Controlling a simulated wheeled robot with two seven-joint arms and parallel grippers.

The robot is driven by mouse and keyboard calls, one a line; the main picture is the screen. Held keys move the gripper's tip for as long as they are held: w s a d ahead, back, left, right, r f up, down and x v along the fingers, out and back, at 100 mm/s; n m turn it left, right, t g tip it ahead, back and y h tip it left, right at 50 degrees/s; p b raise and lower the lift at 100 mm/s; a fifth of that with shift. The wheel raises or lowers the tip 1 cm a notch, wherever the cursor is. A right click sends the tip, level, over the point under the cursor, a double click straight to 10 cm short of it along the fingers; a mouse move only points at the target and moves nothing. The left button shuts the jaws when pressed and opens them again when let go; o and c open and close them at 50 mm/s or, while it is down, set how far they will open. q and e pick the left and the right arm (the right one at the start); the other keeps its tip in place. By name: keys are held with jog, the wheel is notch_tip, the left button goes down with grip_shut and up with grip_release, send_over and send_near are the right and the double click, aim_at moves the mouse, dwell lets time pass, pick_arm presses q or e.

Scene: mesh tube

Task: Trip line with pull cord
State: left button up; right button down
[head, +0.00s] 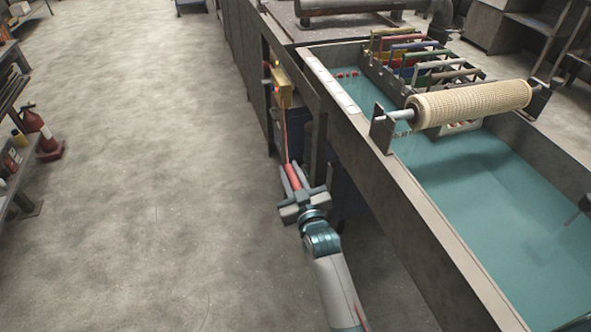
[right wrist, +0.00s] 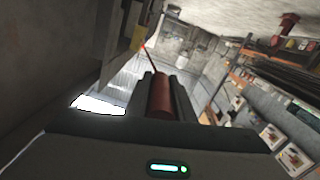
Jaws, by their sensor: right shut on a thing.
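My right gripper (head: 296,185) is shut on the red handle, beside the tank's outer wall. In the right wrist view the handle (right wrist: 162,95) sits between the two fingers, and the cord (right wrist: 150,60) runs from its end toward the box. My left gripper is not in view.
The long tank (head: 480,215) of teal liquid lies to the right, with a roller of beige mesh (head: 470,103) across it. Coloured-handled racks (head: 420,60) stand at its far end. A fire extinguisher (head: 38,128) is at the left. The floor (head: 150,200) between is clear.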

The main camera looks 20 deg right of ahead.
jog(key=shift+d, duration=0.25)
jog(key=c, duration=1.5)
grip_release()
jog(key=shift+c, duration=0.2)
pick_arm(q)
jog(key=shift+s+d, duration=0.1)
pick_arm(e)
jog(key=shift+a, duration=0.15)
jog(key=shift+s, duration=0.15)
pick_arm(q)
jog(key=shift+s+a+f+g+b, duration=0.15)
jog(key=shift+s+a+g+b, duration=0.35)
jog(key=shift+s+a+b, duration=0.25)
pick_arm(e)
jog(key=s, duration=1.7)
jog(key=shift+d, duration=0.35)
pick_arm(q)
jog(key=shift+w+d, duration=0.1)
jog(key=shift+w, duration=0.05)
pick_arm(e)
jog(key=shift+s, duration=0.1)
